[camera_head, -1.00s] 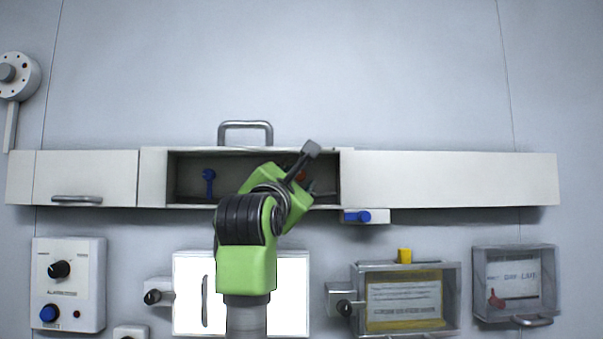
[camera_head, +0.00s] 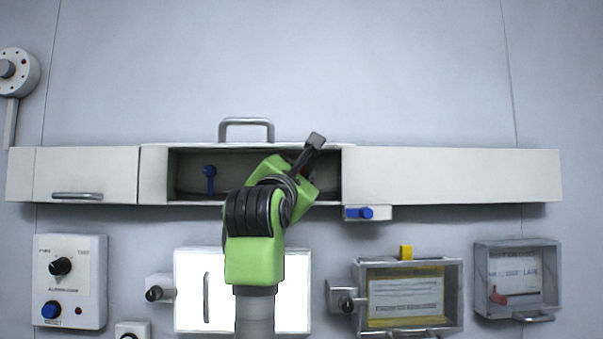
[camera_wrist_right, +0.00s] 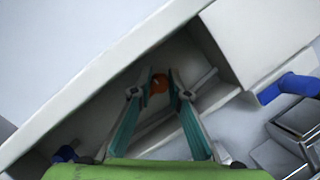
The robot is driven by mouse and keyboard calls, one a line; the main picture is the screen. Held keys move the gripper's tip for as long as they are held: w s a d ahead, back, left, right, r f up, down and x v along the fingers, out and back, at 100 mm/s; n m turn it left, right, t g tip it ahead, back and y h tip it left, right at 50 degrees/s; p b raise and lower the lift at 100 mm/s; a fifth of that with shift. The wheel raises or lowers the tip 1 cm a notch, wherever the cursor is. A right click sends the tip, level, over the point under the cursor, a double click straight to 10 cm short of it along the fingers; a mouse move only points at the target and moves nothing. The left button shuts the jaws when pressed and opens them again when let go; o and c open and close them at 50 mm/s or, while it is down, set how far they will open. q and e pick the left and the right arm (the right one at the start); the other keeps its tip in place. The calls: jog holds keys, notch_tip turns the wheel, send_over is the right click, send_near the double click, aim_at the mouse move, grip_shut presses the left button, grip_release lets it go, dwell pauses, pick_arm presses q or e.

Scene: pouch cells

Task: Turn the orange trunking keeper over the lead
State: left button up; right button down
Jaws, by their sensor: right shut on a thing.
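The orange keeper (camera_wrist_right: 158,83) shows in the right wrist view as a small round piece inside the open section of the trunking (camera_head: 450,178). My right gripper (camera_wrist_right: 160,80) reaches into that opening and is shut on the keeper, with a fingertip on each side of it. In the head view my green right arm hides the keeper almost wholly. I cannot make out how the keeper is turned. The lead cannot be told apart clearly; a pale strip (camera_wrist_right: 203,82) lies beside the fingers. My left gripper is not in view.
A blue knob (camera_head: 209,172) is in the left of the opening, and a blue-handled latch (camera_head: 366,213) sits below its right end. A grey handle (camera_head: 246,122) stands above. Below are a control box (camera_head: 70,282), a lit white panel (camera_head: 202,290) and clear-fronted boxes (camera_head: 408,325).

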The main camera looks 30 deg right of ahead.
jog(key=shift+f+n+t+b, duration=0.3)
jog(key=shift+n+b, duration=0.15)
jog(key=shift+n, duration=0.15)
jog(key=shift+n+t+y+b, duration=0.4)
jog(key=shift+n+b, duration=0.35)
jog(key=shift+n, duration=0.15)
jog(key=n+t+y+b, duration=0.1)
jog(key=n, duration=0.1)
jog(key=n+t+b, duration=0.1)
jog(key=n+b, duration=0.1)
jog(key=n, duration=0.1)
jog(key=n+y+b, duration=0.1)
jog(key=n+b, duration=0.1)
jog(key=n, duration=0.1)
jog(key=shift+d+t+y, duration=0.1)
jog(key=shift+t+y, duration=0.2)
jog(key=shift+t, duration=0.1)
jog(key=n+y+b, duration=0.2)
jog(key=n, duration=0.2)
jog(key=n+t+y+b, duration=0.1)
jog(key=n+y, duration=0.1)
jog(key=n, duration=0.1)
jog(key=shift+n+t+b, duration=0.3)
jog(key=shift+n+b, duration=0.05)
jog(key=shift+n, duration=0.05)
jog(key=shift+r+n+y+b, duration=0.1)
jog(key=shift+n+y+b, duration=1.2)
jog(key=shift+n, duration=1.5)
jog(key=shift+w, duration=0.1)
